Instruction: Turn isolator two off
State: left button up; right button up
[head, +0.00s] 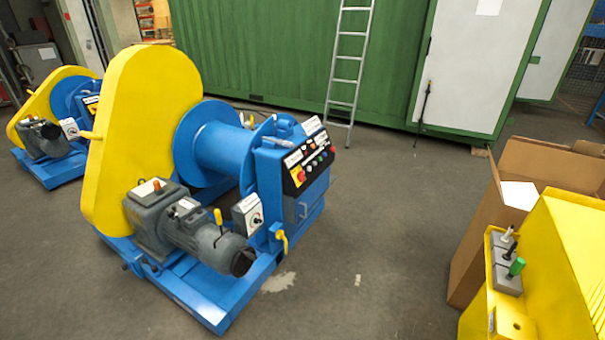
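A small white switch box with a dark round knob (249,213) stands beside the grey motor (185,222) on the nearer blue and yellow winch. A similar white box (70,128) shows on the farther winch (40,165) at the left. The labels are too small to read, so I cannot tell which box is isolator two, nor the knob positions. A dark control panel (311,167) with a red knob on a yellow patch and several buttons sits on the nearer winch's blue cabinet. Neither of my grippers is in view.
A yellow cabinet (565,265) with grey switch blocks (503,266) and a green handle stands at the lower right, beside an open cardboard box (478,250). A ladder (349,65) leans on a green container (270,50). The floor between winch and box is clear.

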aim_at(301, 176)
jog(key=u, duration=0.3)
jog(key=i+l+u, duration=0.25)
jog(key=u, duration=0.2)
jog(key=i+l+u, duration=0.15)
jog(key=l+u, duration=0.25)
jog(key=i+l+u, duration=0.15)
jog(key=l+u, duration=0.15)
jog(key=u, duration=0.15)
